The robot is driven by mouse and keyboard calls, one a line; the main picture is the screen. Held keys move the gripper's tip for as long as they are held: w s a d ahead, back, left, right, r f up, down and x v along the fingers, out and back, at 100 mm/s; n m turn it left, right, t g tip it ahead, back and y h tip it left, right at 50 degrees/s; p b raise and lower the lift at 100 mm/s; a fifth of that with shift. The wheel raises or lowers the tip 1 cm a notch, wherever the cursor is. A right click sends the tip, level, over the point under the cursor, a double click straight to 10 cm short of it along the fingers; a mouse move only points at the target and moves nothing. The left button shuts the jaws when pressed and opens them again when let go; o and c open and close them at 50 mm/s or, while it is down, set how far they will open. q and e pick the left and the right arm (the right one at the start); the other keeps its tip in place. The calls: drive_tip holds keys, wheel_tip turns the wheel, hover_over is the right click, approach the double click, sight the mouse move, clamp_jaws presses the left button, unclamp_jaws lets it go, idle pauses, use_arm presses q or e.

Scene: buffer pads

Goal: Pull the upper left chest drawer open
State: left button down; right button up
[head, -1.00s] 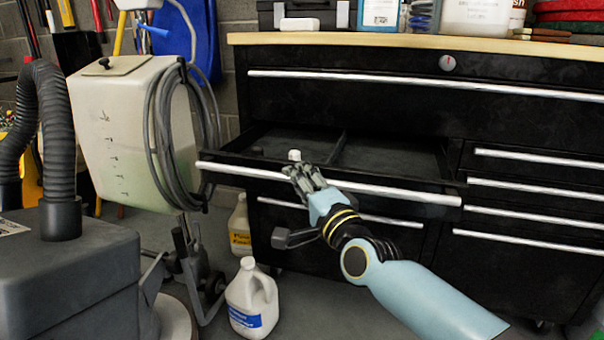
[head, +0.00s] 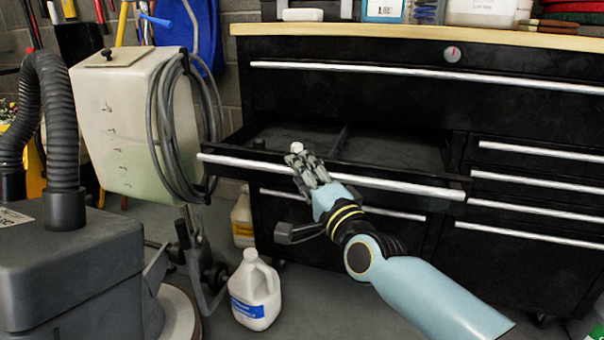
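The upper left drawer (head: 262,136) of the black tool chest (head: 350,100) stands partly pulled out, and its dark, divided inside shows. Its long silver handle (head: 420,189) runs along the front. My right gripper (head: 303,161) is at the left-middle part of this handle, its grey fingers crossing the bar and reaching up to the drawer's front edge. The fingers overlap each other in view, so I cannot tell whether they are closed around the bar. A small white piece (head: 297,147) shows at the fingertips. My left gripper is not in view.
A beige tank (head: 115,120) with a coiled grey hose stands close to the drawer's left end. A white jug (head: 254,290) and a second jug (head: 242,218) stand on the floor below. A grey machine (head: 70,265) fills the lower left. Other drawers at right are shut.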

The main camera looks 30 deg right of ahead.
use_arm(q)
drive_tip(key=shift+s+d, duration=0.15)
use_arm(e)
drive_tip(key=s+f, duration=0.1)
drive_tip(key=s, duration=1)
drive_tip(key=shift+s+a+f, duration=0.35)
drive_tip(key=shift+a, duration=0.05)
